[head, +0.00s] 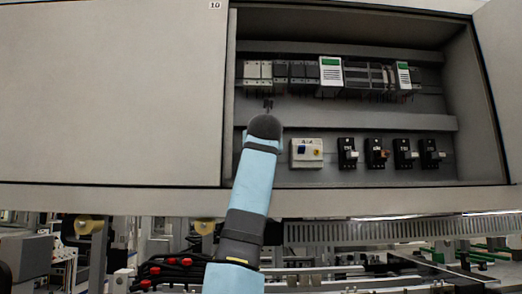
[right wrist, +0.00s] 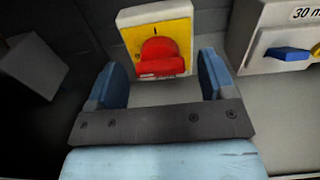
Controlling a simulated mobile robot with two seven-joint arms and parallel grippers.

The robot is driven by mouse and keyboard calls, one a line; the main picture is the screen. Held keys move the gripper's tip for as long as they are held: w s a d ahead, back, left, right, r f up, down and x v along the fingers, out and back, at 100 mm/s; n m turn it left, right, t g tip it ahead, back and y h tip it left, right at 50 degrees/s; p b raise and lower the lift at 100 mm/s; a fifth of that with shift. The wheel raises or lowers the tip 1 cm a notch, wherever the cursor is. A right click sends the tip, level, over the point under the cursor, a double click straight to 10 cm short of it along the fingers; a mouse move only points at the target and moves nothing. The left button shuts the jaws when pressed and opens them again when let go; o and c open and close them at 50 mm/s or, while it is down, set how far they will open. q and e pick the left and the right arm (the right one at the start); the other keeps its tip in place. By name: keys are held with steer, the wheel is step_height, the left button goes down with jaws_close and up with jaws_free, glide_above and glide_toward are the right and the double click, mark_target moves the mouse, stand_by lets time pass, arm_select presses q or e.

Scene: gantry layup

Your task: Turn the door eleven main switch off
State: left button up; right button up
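The main switch (right wrist: 157,52) is a red rotary handle on a yellow plate (right wrist: 181,31) with a white housing, in the right wrist view. The handle seems to point up towards a small black mark at the plate's top. My right gripper (right wrist: 163,75) is open, its two blue fingers apart, one either side of the handle's lower part. No contact with the handle is visible. In the head view my right arm reaches up into the open cabinet and hides the switch and its own gripper. My left gripper is in neither view.
Right of the switch is a white box with a blue lever (right wrist: 287,54), seen in the head view too (head: 307,153). Several black breakers (head: 377,153) line up further right. A closed grey door marked 10 (head: 110,95) is left of the opening. The cabinet's lower edge (head: 400,200) runs below.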

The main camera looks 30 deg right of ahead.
steer(key=b+v, duration=0.3)
steer(key=v, duration=1.1)
steer(key=shift+b, duration=0.35)
steer(key=shift+d, duration=0.1)
steer(key=shift+f, duration=0.1)
